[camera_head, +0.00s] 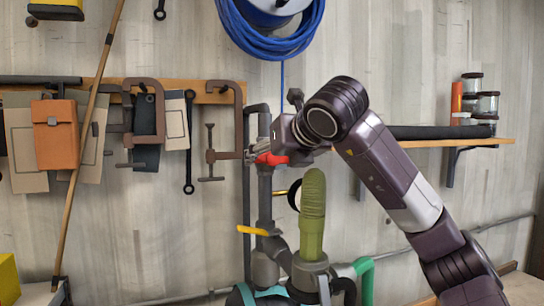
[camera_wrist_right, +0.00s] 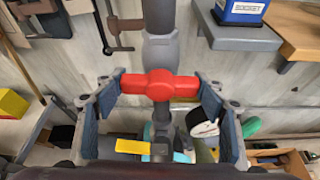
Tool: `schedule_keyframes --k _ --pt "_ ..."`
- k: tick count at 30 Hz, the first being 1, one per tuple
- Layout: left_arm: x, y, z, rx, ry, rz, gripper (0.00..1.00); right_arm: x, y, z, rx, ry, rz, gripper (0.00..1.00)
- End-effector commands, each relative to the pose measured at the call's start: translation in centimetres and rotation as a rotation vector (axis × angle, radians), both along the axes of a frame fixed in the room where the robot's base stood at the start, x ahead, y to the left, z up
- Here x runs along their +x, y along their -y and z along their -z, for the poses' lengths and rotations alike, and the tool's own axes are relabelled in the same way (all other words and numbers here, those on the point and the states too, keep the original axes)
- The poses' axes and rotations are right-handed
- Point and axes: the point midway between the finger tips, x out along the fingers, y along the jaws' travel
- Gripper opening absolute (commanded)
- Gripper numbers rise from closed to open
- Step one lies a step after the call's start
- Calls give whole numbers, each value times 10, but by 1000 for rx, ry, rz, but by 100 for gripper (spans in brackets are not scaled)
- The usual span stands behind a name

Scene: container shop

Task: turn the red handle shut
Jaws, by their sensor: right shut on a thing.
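The red handle (camera_head: 268,159) sits on a grey vertical pipe (camera_head: 265,200) in front of the wall. In the head view my right gripper (camera_head: 280,152) covers part of it. In the right wrist view the handle (camera_wrist_right: 160,85) is a bar lying crosswise over the pipe. The two pads of my right gripper (camera_wrist_right: 158,90) stand at its left and right ends, so the gripper is shut on the handle across its length. My left gripper is not in view.
A yellow lever (camera_head: 252,230) is lower on the pipework. A green ribbed hose (camera_head: 312,215) stands close to the right. Rusty clamps (camera_head: 225,130) hang on a wooden rail at left. A shelf with jars (camera_head: 487,103) is at right. A blue hose coil (camera_head: 268,35) hangs above.

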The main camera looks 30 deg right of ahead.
Motion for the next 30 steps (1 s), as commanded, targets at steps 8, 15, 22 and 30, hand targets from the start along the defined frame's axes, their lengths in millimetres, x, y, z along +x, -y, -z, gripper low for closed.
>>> schedule_keyframes --k 8,15,22,30 --pt "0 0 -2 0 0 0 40 0 0 1 -76 -20 1 40" --pt "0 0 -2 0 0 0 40 0 0 1 -88 -23 0 40" --pt "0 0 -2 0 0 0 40 0 0 1 -88 -22 -1 68" --pt "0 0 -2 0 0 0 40 0 0 0 -85 -20 -1 83"
